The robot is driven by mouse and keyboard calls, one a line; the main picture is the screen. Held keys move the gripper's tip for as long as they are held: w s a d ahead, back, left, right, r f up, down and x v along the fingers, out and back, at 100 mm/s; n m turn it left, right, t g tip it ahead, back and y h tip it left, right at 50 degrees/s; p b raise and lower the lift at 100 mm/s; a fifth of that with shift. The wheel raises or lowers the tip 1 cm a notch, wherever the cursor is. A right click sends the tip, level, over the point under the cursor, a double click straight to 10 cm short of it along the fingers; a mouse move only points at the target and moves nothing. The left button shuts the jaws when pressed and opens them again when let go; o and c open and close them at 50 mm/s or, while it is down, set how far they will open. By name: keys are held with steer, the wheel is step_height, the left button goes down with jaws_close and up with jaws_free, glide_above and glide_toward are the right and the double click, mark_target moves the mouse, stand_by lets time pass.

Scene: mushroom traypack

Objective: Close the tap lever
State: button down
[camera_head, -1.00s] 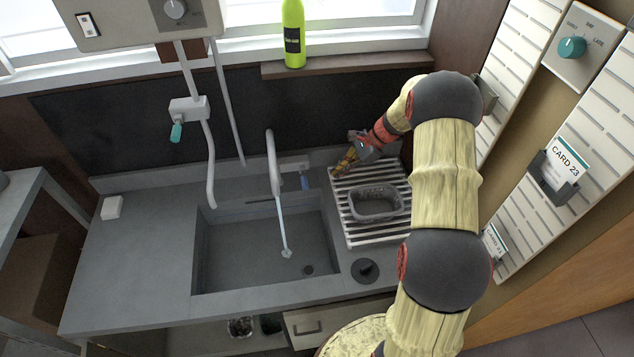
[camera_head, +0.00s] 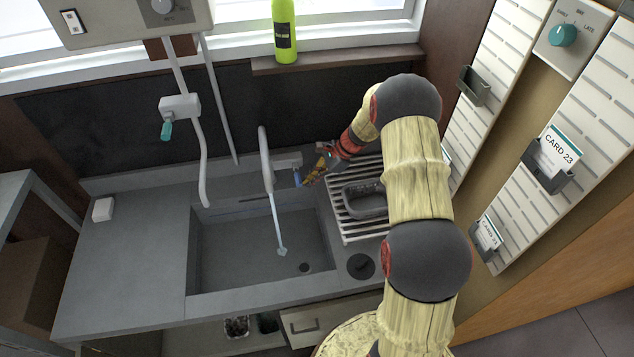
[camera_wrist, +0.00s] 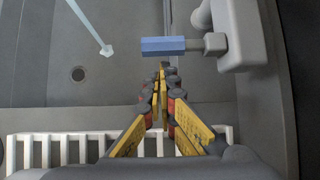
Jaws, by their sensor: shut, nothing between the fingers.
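The tap (camera_head: 267,165) stands at the back of the sink, and a pale stream of water (camera_head: 278,225) runs from its spout into the basin. Its blue lever (camera_head: 297,178) sticks out from the tap body on the right side. In the wrist view the blue lever (camera_wrist: 163,46) lies just ahead of the fingertips, joined by a grey stub to the tap body (camera_wrist: 238,35). My gripper (camera_head: 306,183) is shut and empty, right beside the lever. In the wrist view my gripper (camera_wrist: 162,68) has its tips close to the lever's near edge; I cannot tell if they touch.
A slatted drying rack (camera_head: 345,225) with a grey tub (camera_head: 365,200) lies right of the sink (camera_head: 235,250). Another tap with a teal lever (camera_head: 167,130) hangs on a wall pipe at left. A green bottle (camera_head: 285,30) stands on the sill. The left counter is mostly clear.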

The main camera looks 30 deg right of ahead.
steer(key=shift+w+a+r, duration=0.1)
steer(key=shift+a+r, duration=0.05)
steer(key=shift+a+r+p, duration=0.2)
steer(key=shift+r+p, duration=0.35)
steer(key=shift+r, duration=0.25)
steer(key=shift+w+r, duration=0.1)
steer(key=shift+r, duration=0.05)
steer(key=p+v, duration=0.1)
steer(key=v, duration=1.1)
steer(key=shift+d, duration=0.3)
steer(key=shift+r, duration=0.1)
